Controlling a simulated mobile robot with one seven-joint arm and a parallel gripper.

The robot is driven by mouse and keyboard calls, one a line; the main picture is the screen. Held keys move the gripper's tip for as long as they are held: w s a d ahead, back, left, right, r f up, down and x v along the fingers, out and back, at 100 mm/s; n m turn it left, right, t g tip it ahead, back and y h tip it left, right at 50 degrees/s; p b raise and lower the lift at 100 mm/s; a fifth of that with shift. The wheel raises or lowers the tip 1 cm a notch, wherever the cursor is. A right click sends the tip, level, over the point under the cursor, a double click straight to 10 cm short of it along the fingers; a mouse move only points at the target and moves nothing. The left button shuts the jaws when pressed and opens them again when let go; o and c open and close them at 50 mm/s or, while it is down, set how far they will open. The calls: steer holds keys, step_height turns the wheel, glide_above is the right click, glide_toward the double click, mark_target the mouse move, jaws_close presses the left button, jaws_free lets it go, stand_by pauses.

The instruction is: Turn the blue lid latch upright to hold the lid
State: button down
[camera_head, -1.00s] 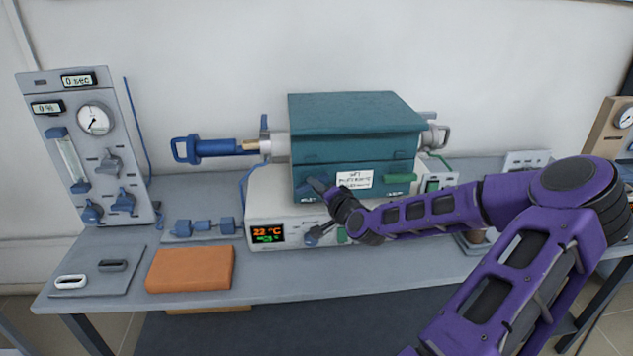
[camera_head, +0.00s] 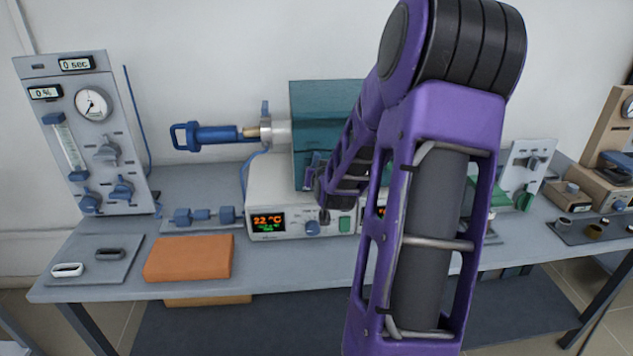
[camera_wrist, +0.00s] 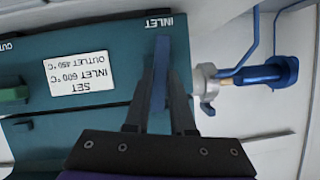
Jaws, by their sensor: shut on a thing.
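The teal furnace (camera_head: 312,110) sits on a white control base; my arm covers much of its front in the head view. The blue lid latch (camera_wrist: 161,72) is on the inlet side of its front and stands about square to the lid seam, crossing it as far as I can see. The wrist view is upside down. My gripper (camera_wrist: 159,105) is shut on the blue latch, a finger on each side; the part of the latch between the fingers is partly hidden. In the head view my gripper (camera_head: 313,172) is mostly hidden behind my arm.
A green latch (camera_wrist: 14,94) lies across on the outlet side. A blue-handled tube fitting (camera_head: 212,134) sticks out left of the furnace. The base has a display (camera_head: 268,223) and a blue knob (camera_head: 312,227). An orange block (camera_head: 190,258) lies at the front left.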

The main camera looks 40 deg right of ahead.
steer(key=shift+a+f+n+g+h+b, duration=0.1)
steer(key=shift+n+g+h+b, duration=0.25)
steer(key=shift+n+b, duration=0.65)
steer(key=shift+b, duration=0.45)
steer(key=c, duration=0.8)
jaws_free()
steer(key=shift+o, duration=0.2)
